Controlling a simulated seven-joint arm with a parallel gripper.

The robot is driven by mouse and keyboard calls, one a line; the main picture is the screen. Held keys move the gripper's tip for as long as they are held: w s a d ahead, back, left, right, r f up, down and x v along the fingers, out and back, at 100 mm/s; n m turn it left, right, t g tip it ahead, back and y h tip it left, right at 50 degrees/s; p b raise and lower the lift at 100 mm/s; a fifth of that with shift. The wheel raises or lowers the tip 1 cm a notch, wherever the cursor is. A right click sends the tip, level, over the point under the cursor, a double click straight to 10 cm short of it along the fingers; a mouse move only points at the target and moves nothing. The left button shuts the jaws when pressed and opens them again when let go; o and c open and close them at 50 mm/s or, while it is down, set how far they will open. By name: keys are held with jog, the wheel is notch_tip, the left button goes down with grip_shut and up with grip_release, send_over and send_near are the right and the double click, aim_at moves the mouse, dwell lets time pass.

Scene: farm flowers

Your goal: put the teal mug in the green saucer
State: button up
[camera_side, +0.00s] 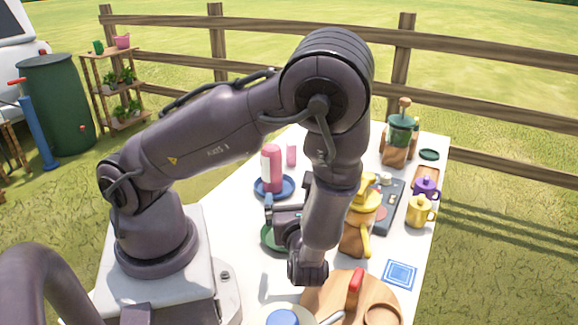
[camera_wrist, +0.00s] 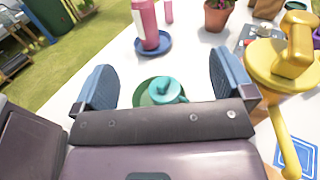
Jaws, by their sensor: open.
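My gripper (camera_wrist: 164,82) is open, with one blue finger on each side of the mug and a visible gap to each. In the side view the green saucer (camera_side: 267,238) is partly covered by my gripper (camera_side: 272,212), and I cannot make out the mug there.
A pink bottle (camera_side: 271,168) stands on a blue saucer (camera_side: 286,187) behind. A yellow-topped grinder (camera_side: 358,232) is close on the right. A wooden board (camera_side: 335,297) lies in front. Yellow (camera_side: 420,211) and purple (camera_side: 426,188) mugs stand at the right edge.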

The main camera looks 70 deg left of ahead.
jog(key=s+d+r+n+h, duration=0.2)
jog(key=d+r+n+h, duration=0.1)
jog(key=r+n+h, duration=0.5)
jog(key=s+d+r+n+t+h, duration=0.1)
jog(key=s+d+r+n+h, duration=0.2)
jog(key=r+n+h, duration=0.6)
notch_tip(320, 180, up, 4)
jog(key=n, duration=0.3)
jog(key=shift+s+t, duration=0.3)
